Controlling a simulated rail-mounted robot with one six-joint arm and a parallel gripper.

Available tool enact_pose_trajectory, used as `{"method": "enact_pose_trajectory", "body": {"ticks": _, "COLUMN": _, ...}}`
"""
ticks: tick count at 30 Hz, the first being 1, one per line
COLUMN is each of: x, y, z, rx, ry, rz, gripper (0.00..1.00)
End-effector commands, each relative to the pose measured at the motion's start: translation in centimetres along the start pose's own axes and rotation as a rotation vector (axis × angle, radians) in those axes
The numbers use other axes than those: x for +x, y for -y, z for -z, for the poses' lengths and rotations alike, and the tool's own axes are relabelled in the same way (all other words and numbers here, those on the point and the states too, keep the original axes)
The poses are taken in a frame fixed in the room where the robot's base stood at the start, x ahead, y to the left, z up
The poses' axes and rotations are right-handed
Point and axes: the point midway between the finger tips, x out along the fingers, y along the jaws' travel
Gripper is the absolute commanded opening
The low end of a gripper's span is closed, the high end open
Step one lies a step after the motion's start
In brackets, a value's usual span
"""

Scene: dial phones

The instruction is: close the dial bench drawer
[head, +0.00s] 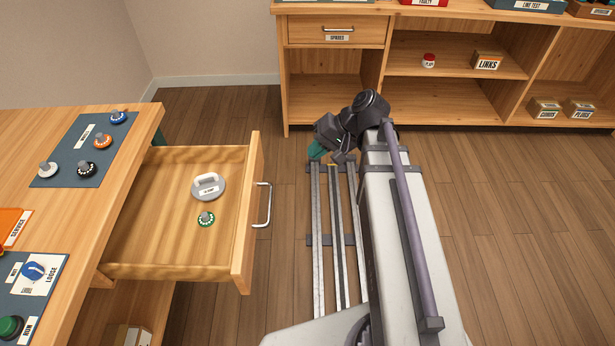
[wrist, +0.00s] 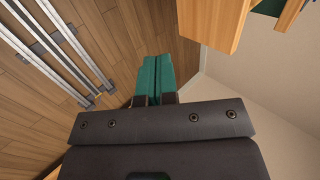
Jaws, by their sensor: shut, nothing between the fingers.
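The dial bench drawer (head: 175,245) is pulled out of the bench (head: 110,210) at the left of the head view. Its front panel (head: 248,205) carries a metal bar handle (head: 267,205) that faces right. In the drawer lie a grey round piece with a handle (head: 208,186) and a small green-rimmed dial (head: 206,219). My gripper (head: 317,151) is over the floor to the right of the drawer's far end, apart from the handle. In the wrist view its green fingers (wrist: 153,78) are together and empty. A wooden edge (wrist: 212,20) shows at the top there.
A mat (head: 62,172) with several dials lies on the bench top. A shelf unit (head: 335,60) with a closed drawer (head: 337,30) stands at the back. Floor rails (head: 335,240) run right of the drawer. The floor between handle and rails is clear.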

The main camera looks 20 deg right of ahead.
Motion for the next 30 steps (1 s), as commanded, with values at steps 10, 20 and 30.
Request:
{"method": "enact_pose_trajectory", "body": {"ticks": 10, "x": 0.6, "y": 2.0, "z": 0.0, "rx": -0.008, "ry": 0.005, "rz": 0.086, "gripper": 0.0}}
{"method": "enact_pose_trajectory", "body": {"ticks": 20, "x": 7.5, "y": 2.2, "z": 0.0, "rx": -0.009, "ry": 0.006, "rz": 0.084, "gripper": 0.0}}
{"method": "enact_pose_trajectory", "body": {"ticks": 30, "x": 11.7, "y": 5.5, "z": -0.1, "rx": -0.008, "ry": 0.006, "rz": 0.083, "gripper": 0.0}}
